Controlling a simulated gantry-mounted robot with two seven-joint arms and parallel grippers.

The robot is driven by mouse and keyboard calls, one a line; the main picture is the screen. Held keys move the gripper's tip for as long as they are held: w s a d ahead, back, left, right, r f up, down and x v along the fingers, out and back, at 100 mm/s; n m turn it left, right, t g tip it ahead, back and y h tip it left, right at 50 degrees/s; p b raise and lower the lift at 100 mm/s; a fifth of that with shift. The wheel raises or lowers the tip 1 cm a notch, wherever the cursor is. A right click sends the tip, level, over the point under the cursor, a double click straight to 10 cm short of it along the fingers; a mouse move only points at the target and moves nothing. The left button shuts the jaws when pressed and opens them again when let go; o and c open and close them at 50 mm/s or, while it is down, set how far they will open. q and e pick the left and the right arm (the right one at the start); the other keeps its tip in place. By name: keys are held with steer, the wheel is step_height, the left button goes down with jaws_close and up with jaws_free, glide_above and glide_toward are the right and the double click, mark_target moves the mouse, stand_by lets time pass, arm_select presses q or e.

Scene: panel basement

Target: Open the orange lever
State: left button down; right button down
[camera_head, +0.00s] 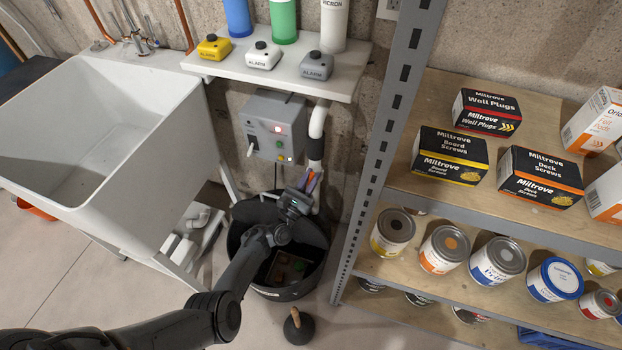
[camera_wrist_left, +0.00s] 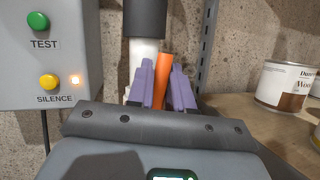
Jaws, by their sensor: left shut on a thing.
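The orange lever (camera_wrist_left: 164,72) stands upright in front of a white pipe in the left wrist view. Only a sliver of orange shows in the head view (camera_head: 312,182). My left gripper (camera_head: 310,184) reaches it from below, with its purple fingers on either side (camera_wrist_left: 163,90). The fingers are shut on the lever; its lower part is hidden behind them. The white pipe (camera_head: 317,122) with a black sleeve (camera_head: 315,149) runs down above the lever. My right gripper is not in view.
A grey alarm panel (camera_head: 271,123) with buttons hangs left of the pipe. A black bucket (camera_head: 318,245) stands under my left gripper. A metal shelf rack (camera_head: 384,148) with cans and boxes is close on the right, and a white sink (camera_head: 180,150) stands left.

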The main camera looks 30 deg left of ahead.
arm_select(q)
steer(key=c, duration=1.1)
jaws_free()
steer(key=shift+s, duration=0.1)
steer(key=shift+s+f, duration=0.1)
steer(key=shift+s, duration=0.15)
steer(key=p+v, duration=0.2)
steer(key=v, duration=0.8)
steer(key=shift+p, duration=0.35)
steer(key=shift+a, duration=0.1)
